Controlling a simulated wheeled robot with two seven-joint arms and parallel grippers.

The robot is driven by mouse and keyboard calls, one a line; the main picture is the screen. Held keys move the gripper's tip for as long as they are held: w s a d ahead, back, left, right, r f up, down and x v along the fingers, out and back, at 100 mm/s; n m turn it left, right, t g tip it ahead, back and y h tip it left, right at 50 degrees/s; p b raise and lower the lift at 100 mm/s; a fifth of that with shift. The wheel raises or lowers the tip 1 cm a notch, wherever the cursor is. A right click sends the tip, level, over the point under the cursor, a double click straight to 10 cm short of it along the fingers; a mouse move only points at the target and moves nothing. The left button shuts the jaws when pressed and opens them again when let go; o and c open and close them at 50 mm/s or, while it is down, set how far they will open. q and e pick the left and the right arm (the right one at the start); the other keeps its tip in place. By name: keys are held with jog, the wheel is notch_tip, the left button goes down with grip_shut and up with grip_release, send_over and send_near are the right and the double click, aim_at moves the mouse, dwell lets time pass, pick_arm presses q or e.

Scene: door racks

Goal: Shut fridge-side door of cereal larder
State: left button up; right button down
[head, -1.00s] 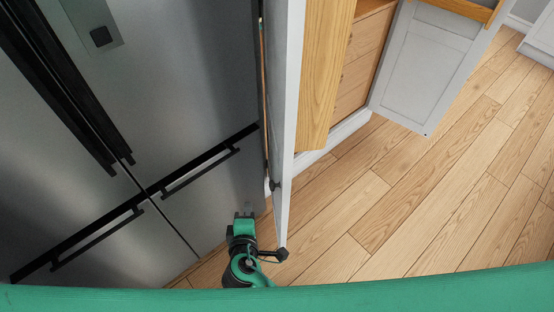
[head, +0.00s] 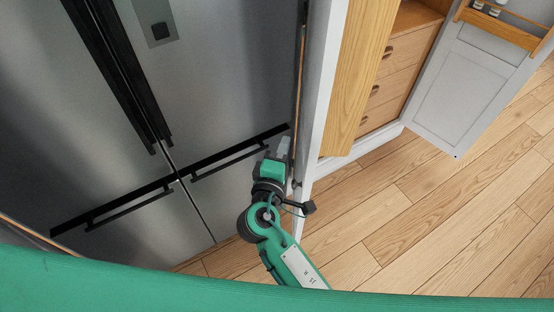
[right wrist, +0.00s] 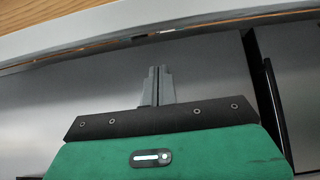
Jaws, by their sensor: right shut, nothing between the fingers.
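The fridge-side door (head: 323,80) of the larder is a pale grey panel seen nearly edge-on in the head view, standing open beside the fridge. An oak rack (head: 358,75) is on its inner side. My right gripper (head: 284,147) is shut and empty, in the narrow space between the fridge front and the door's outer face. In the right wrist view, its closed fingers (right wrist: 157,73) point towards a pale edge along the top, with a small gap showing. Contact with the door cannot be told. My left gripper is not in view.
The steel fridge (head: 225,75) with black handles (head: 240,152) stands close on the left. The larder's wooden drawers (head: 393,85) show inside. The other larder door (head: 465,85) is open at the right, with a rack (head: 500,28) holding jars. The wooden floor (head: 420,215) is clear.

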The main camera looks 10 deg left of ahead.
jog(key=shift+d+p, duration=0.7)
jog(key=shift+d, duration=1.2)
jog(key=shift+s+d, duration=0.1)
